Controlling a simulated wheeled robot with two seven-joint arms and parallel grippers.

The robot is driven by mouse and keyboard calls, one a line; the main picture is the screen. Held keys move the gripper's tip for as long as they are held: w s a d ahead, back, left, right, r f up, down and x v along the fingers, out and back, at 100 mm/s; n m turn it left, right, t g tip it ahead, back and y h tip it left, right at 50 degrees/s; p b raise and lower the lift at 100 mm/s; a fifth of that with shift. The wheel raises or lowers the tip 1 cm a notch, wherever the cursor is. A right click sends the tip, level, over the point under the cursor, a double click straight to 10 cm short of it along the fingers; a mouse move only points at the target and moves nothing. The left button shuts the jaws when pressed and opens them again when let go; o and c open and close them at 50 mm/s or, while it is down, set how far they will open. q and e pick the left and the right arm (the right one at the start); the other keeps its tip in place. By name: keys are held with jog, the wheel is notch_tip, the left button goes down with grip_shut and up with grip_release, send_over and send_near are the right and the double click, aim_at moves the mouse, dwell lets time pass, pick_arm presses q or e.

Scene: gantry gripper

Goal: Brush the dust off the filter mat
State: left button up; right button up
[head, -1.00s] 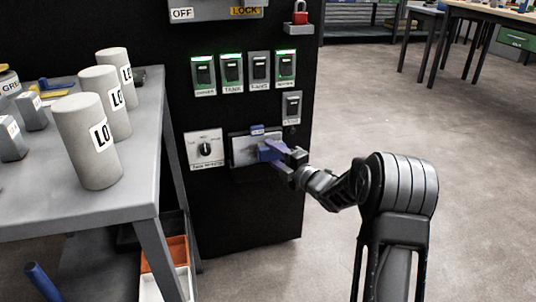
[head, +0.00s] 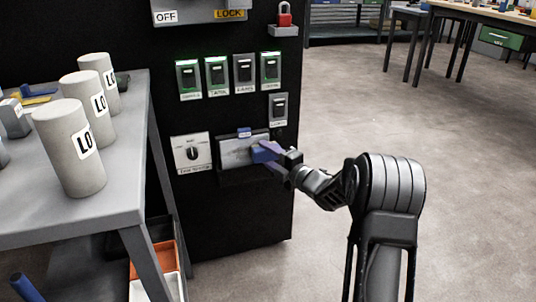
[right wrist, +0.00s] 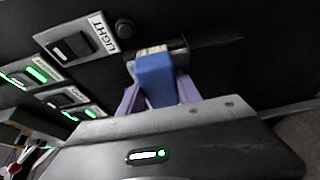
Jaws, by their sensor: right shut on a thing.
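The filter mat (head: 234,154) is a light grey panel with darker smudges, set in a dark frame on the front of the black cabinet. My right gripper (head: 272,155) is shut on a blue brush (head: 262,152) at the right part of the mat. In the right wrist view the blue brush (right wrist: 155,80) sits between purple fingers (right wrist: 158,95), its pale bristles (right wrist: 152,50) pointing at the cabinet face. The brush and gripper hide the mat's right part. Whether the bristles touch the mat is hard to tell. My left gripper is not in view.
A dial plate (head: 192,153) is left of the mat. Several rocker switches (head: 271,69) sit above it, and the LIGHT switch (right wrist: 75,45) is close to the brush. A grey table (head: 130,150) with several cylinders (head: 70,148) stands at left. The floor at right is clear.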

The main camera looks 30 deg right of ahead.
aim_at(256, 157)
jog(key=shift+w+a+r, duration=0.1)
jog(key=shift+w+a, duration=0.2)
jog(key=shift+a, duration=0.65)
jog(key=shift+w+a, duration=0.3)
jog(key=shift+a, duration=0.65)
jog(key=shift+a, duration=0.1)
jog(key=shift+w+a, duration=0.25)
jog(key=shift+a, duration=0.7)
jog(key=shift+w+a, duration=0.2)
jog(key=shift+a, duration=0.75)
jog(key=shift+w+a, duration=0.3)
jog(key=shift+a, duration=0.65)
jog(key=shift+w+a, duration=0.3)
jog(key=shift+a, duration=0.6)
jog(key=shift+r, duration=0.15)
